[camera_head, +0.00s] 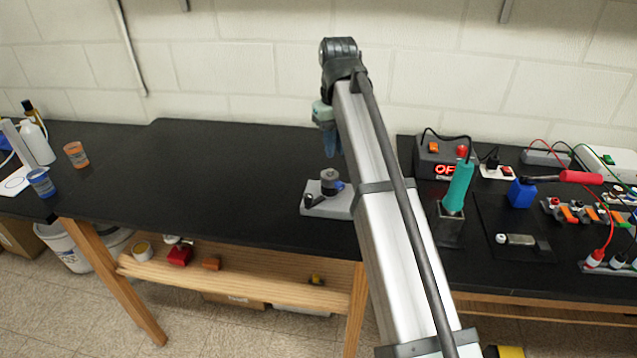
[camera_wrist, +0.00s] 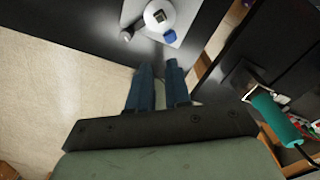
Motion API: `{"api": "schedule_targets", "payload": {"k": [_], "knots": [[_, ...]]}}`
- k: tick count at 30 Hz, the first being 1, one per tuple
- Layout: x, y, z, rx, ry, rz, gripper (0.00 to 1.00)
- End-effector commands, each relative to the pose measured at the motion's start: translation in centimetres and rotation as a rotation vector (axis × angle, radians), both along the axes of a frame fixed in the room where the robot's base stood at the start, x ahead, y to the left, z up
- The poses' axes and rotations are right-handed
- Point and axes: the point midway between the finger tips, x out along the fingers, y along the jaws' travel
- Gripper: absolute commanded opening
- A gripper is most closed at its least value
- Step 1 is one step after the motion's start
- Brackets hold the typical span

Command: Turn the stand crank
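The stand crank is a round grey hub (camera_head: 329,181) with a dark top on a light grey base plate (camera_head: 318,208), on the black bench. A dark knob (camera_head: 308,200) sits at its left and a small blue part at its right. In the wrist view the hub (camera_wrist: 158,14), the dark knob (camera_wrist: 126,36) and the blue part (camera_wrist: 170,37) show at the top. My arm hides the plate's right side in the head view. My gripper (camera_head: 331,150) has blue fingers and hangs above the crank, apart from it. In the wrist view its fingers (camera_wrist: 159,66) are apart with nothing between them.
Right of my arm are a teal-handled tool (camera_head: 459,187) in a dark holder, a power unit (camera_head: 436,160) and a blue block (camera_head: 521,193). Cups (camera_head: 76,155) and bottles stand far left. The bench left of the crank is clear. A wooden shelf (camera_head: 250,283) lies below.

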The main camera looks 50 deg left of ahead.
Motion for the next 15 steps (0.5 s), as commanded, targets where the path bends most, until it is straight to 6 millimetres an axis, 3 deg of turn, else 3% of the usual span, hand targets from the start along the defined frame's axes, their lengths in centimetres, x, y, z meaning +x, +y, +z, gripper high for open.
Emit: {"api": "schedule_targets", "payload": {"k": [1, 3, 7, 11, 15], "knots": [[2.0, -1.7, -0.7, -0.006, 0.003, -0.033, 0.13], [4.2, -4.0, -1.8, -0.012, 0.006, -0.070, 0.06], [6.5, -8.3, -3.8, -0.016, 0.028, -0.123, 0.00], [7.2, -12.0, -5.7, 0.010, 0.076, -0.155, 0.00], [6.6, -15.3, -7.9, 0.097, 0.144, -0.154, 0.00]]}}
